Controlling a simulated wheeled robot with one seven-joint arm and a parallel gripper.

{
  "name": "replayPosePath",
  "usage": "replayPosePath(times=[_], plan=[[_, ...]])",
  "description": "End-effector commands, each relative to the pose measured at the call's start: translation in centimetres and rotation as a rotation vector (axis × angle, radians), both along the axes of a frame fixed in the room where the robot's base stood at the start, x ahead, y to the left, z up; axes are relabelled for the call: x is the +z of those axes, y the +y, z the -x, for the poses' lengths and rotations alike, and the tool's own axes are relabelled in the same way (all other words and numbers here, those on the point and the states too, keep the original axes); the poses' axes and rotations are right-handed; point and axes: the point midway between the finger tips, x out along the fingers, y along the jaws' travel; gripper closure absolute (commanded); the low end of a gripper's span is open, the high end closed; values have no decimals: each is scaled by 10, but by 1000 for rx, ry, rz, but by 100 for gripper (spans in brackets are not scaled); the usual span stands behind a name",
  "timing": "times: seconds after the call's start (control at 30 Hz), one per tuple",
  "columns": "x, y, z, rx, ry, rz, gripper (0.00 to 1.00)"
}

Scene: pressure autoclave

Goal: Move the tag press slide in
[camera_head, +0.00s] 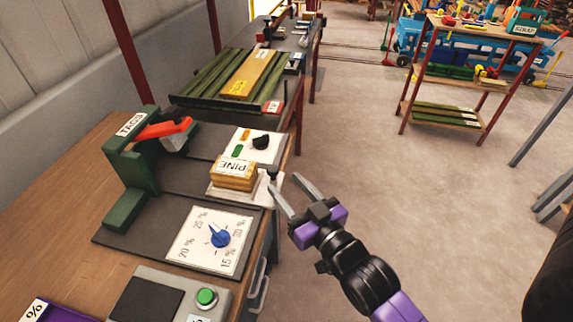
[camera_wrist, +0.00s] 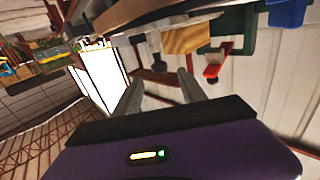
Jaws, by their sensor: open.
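The tag press (camera_head: 136,165) is a green frame labelled TAGS with an orange-red lever (camera_head: 161,129). To its right a light slide plate (camera_head: 217,190) carries a wooden block (camera_head: 236,171) labelled PINE. A dark knob (camera_head: 272,173) stands at the plate's right end, at the bench edge. My gripper (camera_head: 286,186) is open and empty just right of this knob, its fingers pointing toward it. In the wrist view, the open fingers (camera_wrist: 160,82) show with a small dark part (camera_wrist: 158,64) beyond the gap. Contact with the knob cannot be told.
A dial panel (camera_head: 211,240) with a blue knob and a box with a green button (camera_head: 206,297) sit nearer on the bench. A white switch panel (camera_head: 251,146) lies behind the block. A green slatted rack (camera_head: 205,87) stands farther back.

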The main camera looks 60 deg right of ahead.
Motion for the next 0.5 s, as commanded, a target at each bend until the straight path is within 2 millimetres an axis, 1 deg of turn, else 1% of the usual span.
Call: replayPosePath(times=[0.3,0.5], plan=[[3,-18,-39,0,-5,2,51],[1,-27,-58,2,-2,1,51]])
